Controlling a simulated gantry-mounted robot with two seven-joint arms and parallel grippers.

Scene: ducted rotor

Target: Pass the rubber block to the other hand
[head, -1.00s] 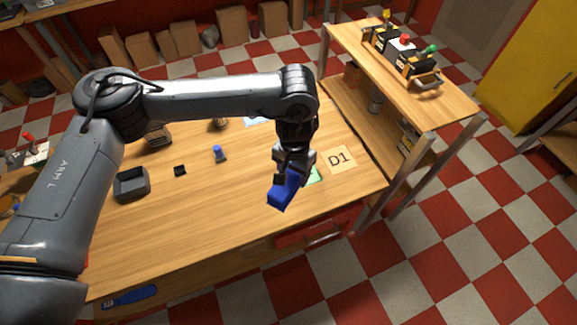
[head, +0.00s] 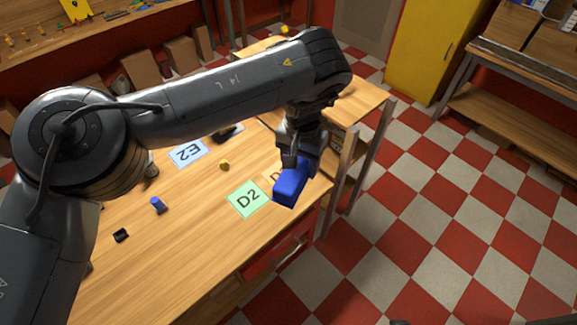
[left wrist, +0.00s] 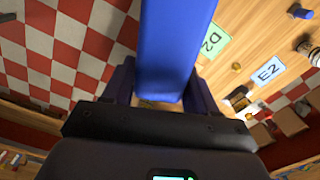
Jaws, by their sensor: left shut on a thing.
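The rubber block is a blue oblong block (head: 291,183). My left gripper (head: 296,160) is shut on it and holds it above the right edge of the wooden table, tilted and hanging down. In the left wrist view the block (left wrist: 172,50) sits between the two fingers (left wrist: 158,90) and runs up out of the picture. My right gripper is not in view.
The wooden table (head: 190,250) carries a green D2 card (head: 249,198), a blue E2 card (head: 188,152), a small blue piece (head: 158,205) and a small black piece (head: 121,235). A second wooden table (head: 362,98) stands behind. Checkered floor lies open at right.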

